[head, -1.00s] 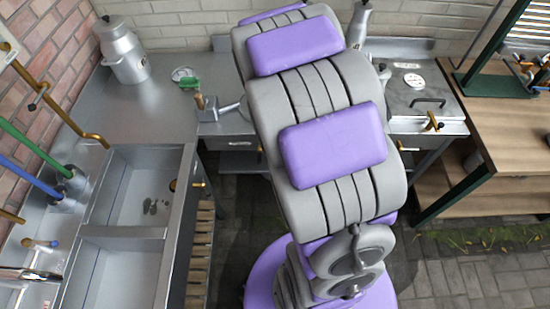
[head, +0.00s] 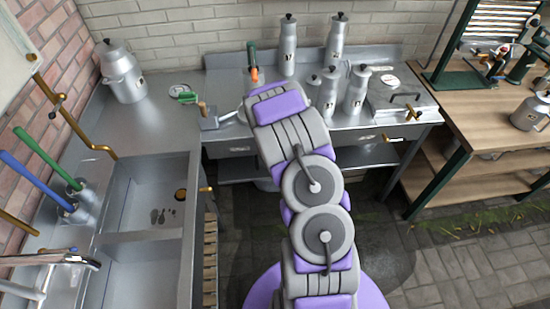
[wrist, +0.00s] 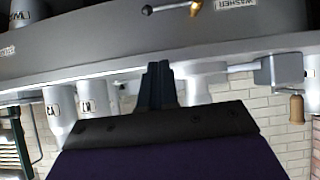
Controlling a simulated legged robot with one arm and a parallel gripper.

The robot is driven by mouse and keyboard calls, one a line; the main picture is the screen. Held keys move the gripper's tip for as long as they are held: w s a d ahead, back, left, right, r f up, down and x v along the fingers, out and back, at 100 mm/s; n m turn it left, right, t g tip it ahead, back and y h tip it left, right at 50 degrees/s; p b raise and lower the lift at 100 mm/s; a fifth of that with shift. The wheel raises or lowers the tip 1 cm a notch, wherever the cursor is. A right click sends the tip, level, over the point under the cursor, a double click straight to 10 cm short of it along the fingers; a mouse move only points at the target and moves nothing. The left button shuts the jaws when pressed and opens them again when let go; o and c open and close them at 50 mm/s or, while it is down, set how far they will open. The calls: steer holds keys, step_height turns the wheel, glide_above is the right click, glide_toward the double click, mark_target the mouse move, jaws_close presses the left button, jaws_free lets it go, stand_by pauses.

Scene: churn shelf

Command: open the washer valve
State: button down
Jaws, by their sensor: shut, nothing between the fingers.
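The washer valve (wrist: 195,6) shows at the top edge of the upside-down wrist view, a brass piece at the end of a silver bar. A tan label reading "WASHER" (wrist: 235,5) is next to it on the grey counter front. A tan label (head: 240,149) shows on the counter front in the head view; my arm appears to hide the valve there. My gripper (wrist: 158,75) has its dark fingers together and empty. In the wrist picture it is below the valve and apart from it. I cannot tell how far the valve is turned.
Several metal churns (head: 337,40) stand on the back counter. A lidded metal box (head: 400,100) with a brass tap is at its right. A sink (head: 150,210) is at the left, a wooden shelf table (head: 480,110) at the right. Paved floor is free at the lower right.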

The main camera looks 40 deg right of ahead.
steer(key=w+d+f+b, duration=0.3)
steer(key=w+d+f, duration=0.2)
steer(key=f, duration=0.5)
steer(key=shift+w+f, duration=0.25)
steer(key=shift+w, duration=0.85)
steer(key=shift+a+m+t+p, duration=0.15)
steer(key=shift+m+t+p, duration=0.2)
steer(key=shift+p, duration=0.35)
